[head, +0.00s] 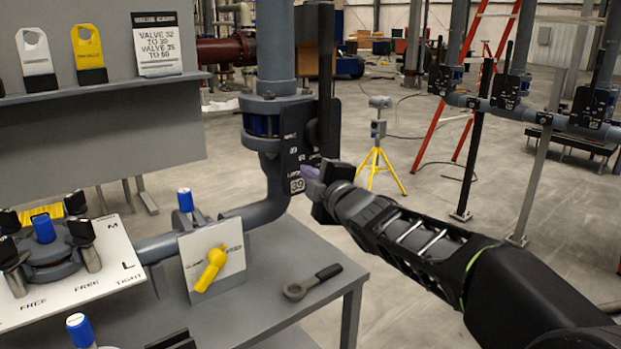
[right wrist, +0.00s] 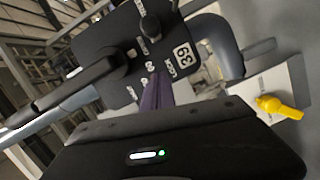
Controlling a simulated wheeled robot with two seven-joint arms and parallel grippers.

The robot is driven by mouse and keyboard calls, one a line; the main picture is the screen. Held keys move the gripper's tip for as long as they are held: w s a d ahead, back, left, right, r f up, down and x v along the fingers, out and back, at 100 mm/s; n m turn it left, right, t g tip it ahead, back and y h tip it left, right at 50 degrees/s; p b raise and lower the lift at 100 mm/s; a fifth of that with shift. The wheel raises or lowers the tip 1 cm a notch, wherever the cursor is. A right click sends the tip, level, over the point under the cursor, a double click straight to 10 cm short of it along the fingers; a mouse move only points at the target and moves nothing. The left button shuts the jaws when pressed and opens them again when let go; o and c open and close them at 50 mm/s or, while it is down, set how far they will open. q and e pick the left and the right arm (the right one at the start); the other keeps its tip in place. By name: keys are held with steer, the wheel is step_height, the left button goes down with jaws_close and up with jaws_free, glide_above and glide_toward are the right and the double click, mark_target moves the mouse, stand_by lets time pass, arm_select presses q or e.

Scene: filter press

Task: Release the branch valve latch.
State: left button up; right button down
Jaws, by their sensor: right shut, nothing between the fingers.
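The branch valve on the vertical pipe has a black plate marked 39 (head: 297,186), also seen in the right wrist view (right wrist: 182,52). A long black lever (head: 326,65) stands upright beside the pipe; it runs to the lower left in the right wrist view (right wrist: 75,85). A dark round knob (right wrist: 150,27) sits on the plate near small white lettering; I cannot tell if it is the latch. My right gripper (head: 312,180) is shut and empty, its purple fingertips (right wrist: 155,92) close to the plate's lower edge. Contact is unclear. My left gripper is out of view.
A grey bench (head: 265,312) carries a ring-ended wrench (head: 310,283) and a white plate with a yellow handle (head: 209,270). White and yellow tags (head: 88,55) stand on a shelf at upper left. A yellow tripod (head: 376,165) and red ladder stand behind.

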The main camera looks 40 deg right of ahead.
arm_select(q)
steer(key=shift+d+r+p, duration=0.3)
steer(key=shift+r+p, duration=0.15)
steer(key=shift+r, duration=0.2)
arm_select(e)
steer(key=v, duration=0.8)
steer(key=shift+s+d, duration=0.25)
steer(key=shift+d, duration=0.05)
steer(key=shift+f, duration=0.1)
